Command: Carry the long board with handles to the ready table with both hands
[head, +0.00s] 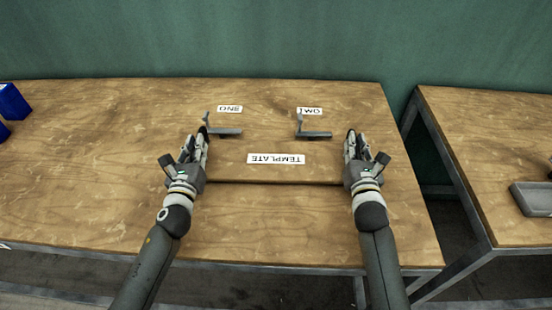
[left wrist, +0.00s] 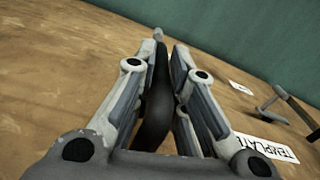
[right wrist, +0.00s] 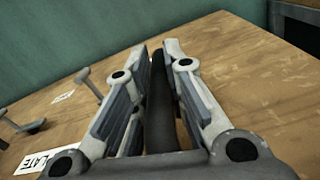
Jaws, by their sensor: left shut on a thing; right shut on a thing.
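The long board (head: 275,174) lies between my two grippers in the head view, its wood much like the table's. A dark line marks its near edge; its other edges are hard to tell. My left gripper (head: 201,140) is shut on a dark handle (left wrist: 155,112) at the left. My right gripper (head: 352,141) is shut on a dark handle (right wrist: 160,112) at the right. Both handles stand upright between the fingers in the wrist views. I cannot tell whether the board touches the table (head: 90,180). No visible sign names the ready table.
Two grey L-shaped brackets (head: 224,131) (head: 313,133) stand behind a TEMPLATE label (head: 276,158), with smaller labels behind them. Blue bins (head: 12,102) are at the far left. A second table (head: 490,150) with a grey tray (head: 532,198) stands right, across a gap.

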